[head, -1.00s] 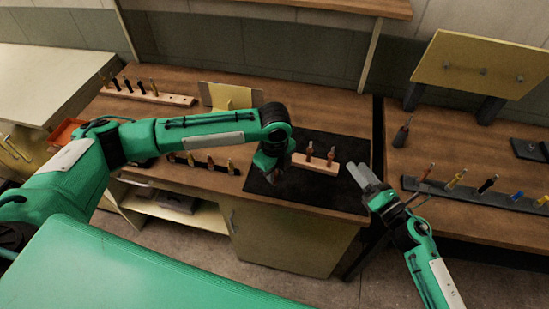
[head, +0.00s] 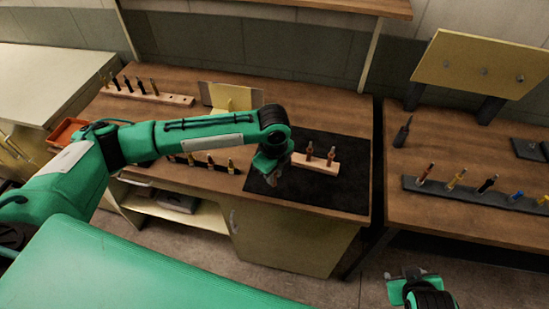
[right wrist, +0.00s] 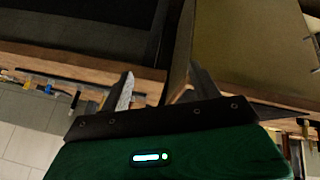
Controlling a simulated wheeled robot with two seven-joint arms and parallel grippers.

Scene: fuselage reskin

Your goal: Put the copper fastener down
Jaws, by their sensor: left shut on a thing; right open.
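My left gripper (head: 272,176) points down over the black mat (head: 335,198), at the left end of a small wooden block (head: 318,165). It is shut on the copper fastener, which the gripper and wrist mostly hide; I cannot tell whether it touches the block or mat. Two copper-coloured fasteners, one on the left (head: 309,150) and one on the right (head: 331,155), stand upright in the block. My right gripper (right wrist: 160,85) is open and empty in the right wrist view; my right wrist shows at the bottom right of the head view.
A wooden rack (head: 175,98) with several fasteners stands at the back left. More fasteners stand along the front edge (head: 210,163). A dark rack (head: 460,198) of coloured tools and a dark tool (head: 403,131) are on the right bench. A gap separates the benches.

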